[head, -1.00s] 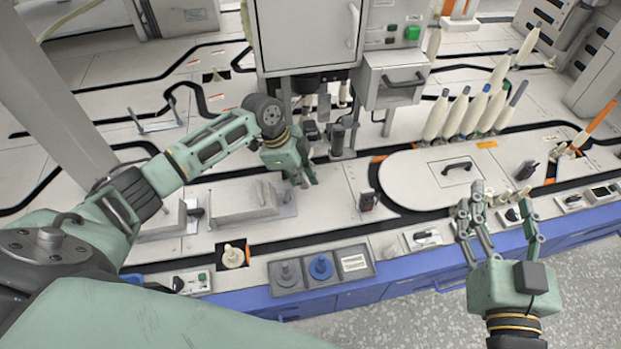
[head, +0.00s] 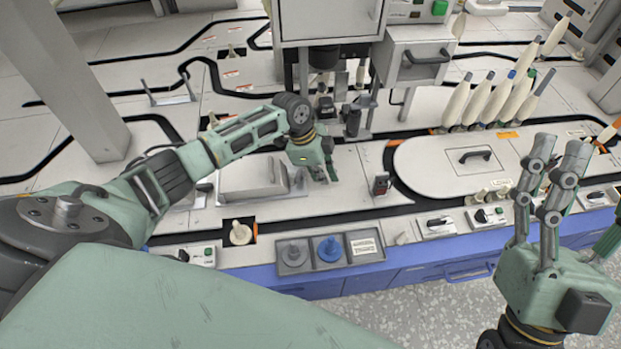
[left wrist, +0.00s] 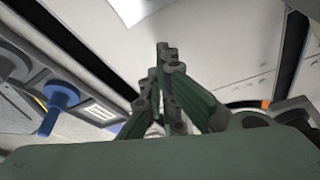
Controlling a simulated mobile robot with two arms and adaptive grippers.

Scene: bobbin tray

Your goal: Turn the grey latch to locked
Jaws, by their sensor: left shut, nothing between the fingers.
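Small panels with dark turning handles line the front edge of the bench in the head view: one (head: 436,222) right of centre, one (head: 489,216) beside it and one (head: 597,195) at the far right. I cannot tell which is the grey latch, or its setting. My left gripper (head: 326,175) points down over the bench near a grey box-like fixture, left of these panels. It is shut and empty; its fingertips (left wrist: 165,62) meet in the left wrist view. My right gripper (head: 597,190) is raised at the lower right, with its fingers apart and empty.
A tray (head: 373,261) with a grey and a blue bobbin (head: 329,249) sits at the front edge. A lid with a black handle (head: 475,156) and upright cream spindles (head: 484,97) are farther right.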

